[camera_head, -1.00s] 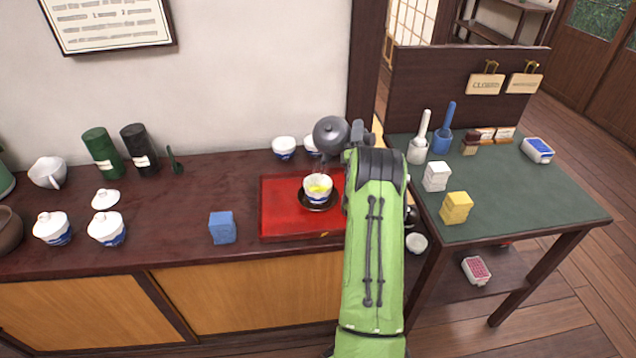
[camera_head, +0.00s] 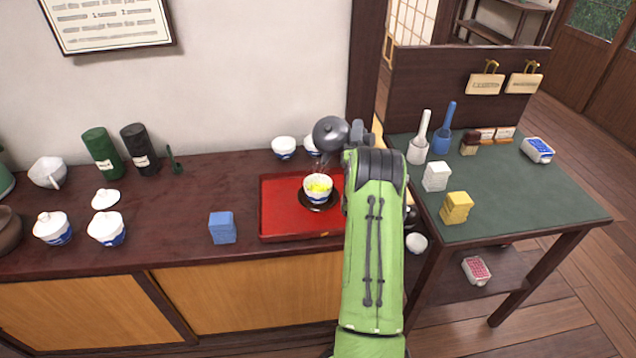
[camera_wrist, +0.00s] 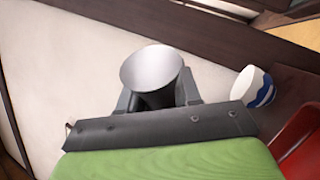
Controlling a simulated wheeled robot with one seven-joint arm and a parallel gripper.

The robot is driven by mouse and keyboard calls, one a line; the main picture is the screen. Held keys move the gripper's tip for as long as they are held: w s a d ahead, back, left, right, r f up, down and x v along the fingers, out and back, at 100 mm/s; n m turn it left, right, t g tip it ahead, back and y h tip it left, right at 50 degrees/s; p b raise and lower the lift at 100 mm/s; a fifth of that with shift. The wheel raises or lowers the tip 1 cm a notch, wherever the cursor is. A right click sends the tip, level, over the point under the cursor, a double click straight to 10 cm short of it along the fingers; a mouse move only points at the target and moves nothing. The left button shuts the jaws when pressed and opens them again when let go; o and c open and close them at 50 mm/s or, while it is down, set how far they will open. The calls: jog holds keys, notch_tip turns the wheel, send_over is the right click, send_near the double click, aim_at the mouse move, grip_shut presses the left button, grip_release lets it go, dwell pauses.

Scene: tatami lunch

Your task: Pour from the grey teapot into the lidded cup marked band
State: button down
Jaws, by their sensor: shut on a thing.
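My gripper (camera_head: 360,134) is shut on the grey teapot (camera_head: 330,132), which it holds in the air above the red tray. In the wrist view my gripper (camera_wrist: 157,98) closes around a grey, round-ended part, seemingly the teapot's handle (camera_wrist: 152,68). The teapot's spout side points down toward an uncovered white cup (camera_head: 318,190) with yellow-green liquid, standing on a dark saucer (camera_head: 305,204). I cannot read a band mark on it.
The red tray (camera_head: 278,213) lies under the saucer. A white-blue cup (camera_head: 284,147) stands behind it, with another partly hidden beside my gripper. A blue block (camera_head: 222,227) stands left of the tray. The green-topped table (camera_head: 540,190) is to the right. Counter between lidded cups and block is clear.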

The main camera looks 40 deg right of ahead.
jog(key=w+d+f+m+g+y+p, duration=0.1)
jog(key=w+d+f+g+y+p, duration=0.3)
jog(key=d+f+g+y+p, duration=0.1)
jog(key=shift+d+f+m+y+p, duration=0.3)
jog(key=shift+d+y, duration=0.1)
jog(key=shift+d, duration=0.2)
dwell(0.8)
